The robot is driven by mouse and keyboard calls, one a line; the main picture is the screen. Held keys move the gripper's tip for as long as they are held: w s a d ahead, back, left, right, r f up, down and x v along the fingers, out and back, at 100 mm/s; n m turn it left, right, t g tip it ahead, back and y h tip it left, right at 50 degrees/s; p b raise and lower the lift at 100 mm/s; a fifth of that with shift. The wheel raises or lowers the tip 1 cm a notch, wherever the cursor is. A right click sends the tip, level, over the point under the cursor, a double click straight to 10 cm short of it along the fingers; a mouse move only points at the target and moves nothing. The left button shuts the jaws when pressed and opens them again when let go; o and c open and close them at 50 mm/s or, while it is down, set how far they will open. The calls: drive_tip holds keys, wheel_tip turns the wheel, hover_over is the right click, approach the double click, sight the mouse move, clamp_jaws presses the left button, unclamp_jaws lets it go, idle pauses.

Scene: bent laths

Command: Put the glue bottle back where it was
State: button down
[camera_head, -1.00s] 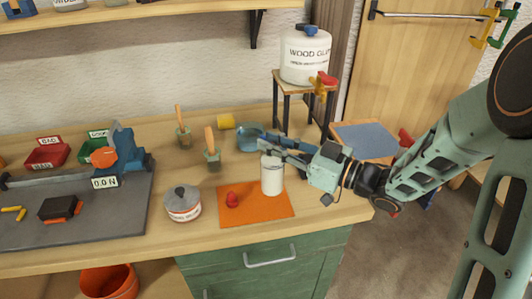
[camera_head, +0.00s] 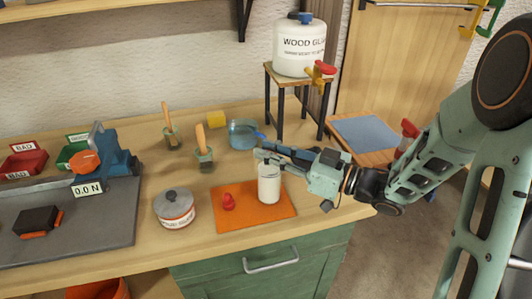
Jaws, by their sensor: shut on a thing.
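The glue bottle (camera_head: 269,186) is a white upright cylinder over the right part of the orange mat (camera_head: 250,217). My gripper (camera_head: 262,157) reaches in from the right and is shut on the bottle's top end. The fingers cover the top. I cannot tell whether the bottle's base touches the mat. A small red piece (camera_head: 228,202), perhaps a cap, sits on the mat to the left of the bottle.
A grey-lidded pot (camera_head: 175,207) stands left of the mat. Brushes in holders (camera_head: 203,152) and a blue pan (camera_head: 243,134) stand behind. A large wood glue container (camera_head: 300,50) stands on a small stool (camera_head: 281,95) at the back. The bench's front edge is close to the mat.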

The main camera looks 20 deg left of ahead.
drive_tip(key=shift+d+r, duration=0.1)
drive_tip(key=c, duration=1.8)
unclamp_jaws()
drive_tip(key=shift+f, duration=0.2)
drive_tip(key=shift+o, duration=0.2)
drive_tip(key=shift+r, duration=0.1)
drive_tip(key=shift+d+r, duration=0.1)
drive_tip(key=v, duration=1.2)
drive_tip(key=shift+s, duration=0.1)
